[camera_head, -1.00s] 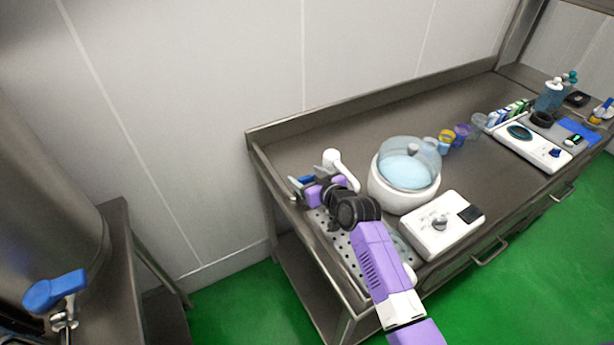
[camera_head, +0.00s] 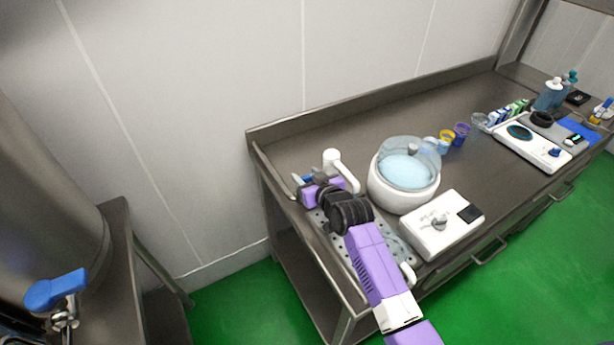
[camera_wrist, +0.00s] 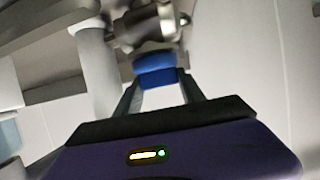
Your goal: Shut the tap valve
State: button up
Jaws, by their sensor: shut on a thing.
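My gripper (camera_wrist: 160,84) is shut on a blue valve handle (camera_wrist: 156,70) in the wrist view, with one finger on each side of it. A grey metal valve body (camera_wrist: 145,27) sits just beyond the handle, beside a white column (camera_wrist: 97,70). In the head view, my gripper (camera_head: 302,181) is at the left end of the steel table, by the white tap (camera_head: 338,165). Only a bit of the blue handle (camera_head: 309,177) shows there; my wrist hides much of the valve. I cannot tell the handle's exact angle.
A white pot with a clear lid (camera_head: 402,195) stands right of my arm, with a white control box (camera_head: 441,224) in front. A perforated drain plate (camera_head: 342,246) lies under my arm. Another blue-handled valve (camera_head: 55,290) is at far left. Cups and bottles stand farther right.

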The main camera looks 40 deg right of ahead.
jog(key=shift+f+m+g+h+b, duration=0.2)
jog(key=shift+m+g+h+b, duration=0.6)
jog(key=shift+m+h+b, duration=0.55)
jog(key=m+g+h+b, duration=0.1)
jog(key=b, duration=0.1)
jog(key=m+g+h+b, duration=0.1)
jog(key=m+b, duration=0.1)
jog(key=b, duration=0.1)
jog(key=m+g+h+b, duration=0.1)
jog(key=h+b, duration=0.1)
jog(key=b, duration=0.1)
jog(key=shift+w+f+m+g, duration=0.1)
jog(key=shift+f+m+g, duration=0.15)
jog(key=shift+g, duration=0.05)
jog(key=m+g+h+b, duration=0.1)
jog(key=m+g+b, duration=0.1)
jog(key=g+b, duration=0.1)
jog(key=m+g+h+b, duration=0.1)
jog(key=m+g+b, duration=0.1)
jog(key=b, duration=0.4)
jog(key=shift+r+m+g, duration=0.1)
jog(key=shift+m+g, duration=0.3)
jog(key=shift+m, duration=0.3)
jog(key=m+g+b, duration=0.2)
jog(key=b, duration=0.1)
jog(key=m+g+b, duration=0.2)
jog(key=g+b, duration=0.1)
jog(key=shift+r+y, duration=0.2)
jog(key=shift+y, duration=0.15)
jog(key=shift+m+g, duration=0.3)
